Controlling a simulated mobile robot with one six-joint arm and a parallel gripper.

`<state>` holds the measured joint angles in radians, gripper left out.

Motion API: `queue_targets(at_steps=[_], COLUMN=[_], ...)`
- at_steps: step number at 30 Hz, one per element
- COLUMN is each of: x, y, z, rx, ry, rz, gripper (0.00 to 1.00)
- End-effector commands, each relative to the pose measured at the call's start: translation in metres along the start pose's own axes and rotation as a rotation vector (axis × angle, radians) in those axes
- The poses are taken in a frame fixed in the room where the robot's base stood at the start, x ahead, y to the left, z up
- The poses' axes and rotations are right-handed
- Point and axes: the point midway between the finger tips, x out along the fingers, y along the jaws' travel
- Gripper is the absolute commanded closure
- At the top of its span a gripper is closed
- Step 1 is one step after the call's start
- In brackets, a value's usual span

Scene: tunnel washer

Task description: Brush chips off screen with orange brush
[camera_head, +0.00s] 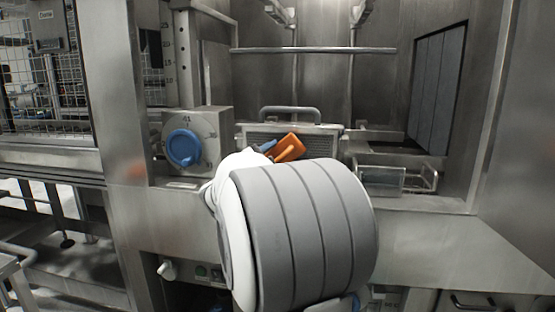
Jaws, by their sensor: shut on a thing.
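The orange brush (290,148) shows just past the top of my arm, tilted, in front of a panel with fine horizontal lines, which looks like the screen (310,142). My gripper (272,148) is shut on the brush. My own arm hides most of the gripper and the lower part of the screen. The brush's bristles are not visible, and I cannot tell whether they touch the screen. A metal handle (290,110) stands up behind the screen. I cannot make out any chips.
A steel box with a blue knob (183,148) stands left of the screen. A wire-railed metal tray (382,180) is at right. A horizontal bar (314,50) crosses above. Steel walls close in both sides, with a dark slatted opening (438,88) at right.

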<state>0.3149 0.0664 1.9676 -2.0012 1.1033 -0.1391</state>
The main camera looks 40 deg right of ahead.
Motion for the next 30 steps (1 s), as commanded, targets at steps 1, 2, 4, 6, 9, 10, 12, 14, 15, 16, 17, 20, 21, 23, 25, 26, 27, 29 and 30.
queue_targets(at_steps=[1,2,4,6,9,10,12,14,15,16,17,20,21,23,25,26,27,29,30], x=[0.0,0.0,0.002,0.003,0.006,0.007,0.009,0.011,0.012,0.013,0.013,0.014,0.015,0.018,0.02,0.021,0.023,0.026,0.027], y=[0.0,-0.001,-0.004,-0.007,-0.013,-0.015,-0.02,-0.023,-0.025,-0.026,-0.027,-0.028,-0.03,-0.033,-0.038,-0.039,-0.042,-0.045,-0.048], z=[0.001,0.001,0.003,0.006,0.012,0.013,0.018,0.021,0.023,0.024,0.025,0.028,0.029,0.031,0.035,0.037,0.039,0.042,0.044], rx=[0.001,0.001,0.001,0.002,0.002,0.002,0.003,0.003,0.003,0.002,0.002,0.001,0.001,0.002,0.002,0.002,0.001,0.001,0.002], ry=[-0.001,-0.001,-0.001,-0.002,-0.003,-0.003,-0.003,-0.003,-0.003,-0.002,-0.002,-0.002,-0.002,-0.003,-0.004,-0.003,-0.003,-0.004,-0.003], rz=[0.0,0.0,0.0,0.001,0.0,0.0,0.0,0.0,0.0,0.0,0.0,0.0,0.0,0.0,0.0,0.0,0.0,0.0,0.0], gripper=[0.61,0.61,0.61,0.61,0.61,0.61,0.61,0.61,0.61,0.61,0.61,0.61,0.61,0.61,0.61,0.61,0.61,0.61,0.61])
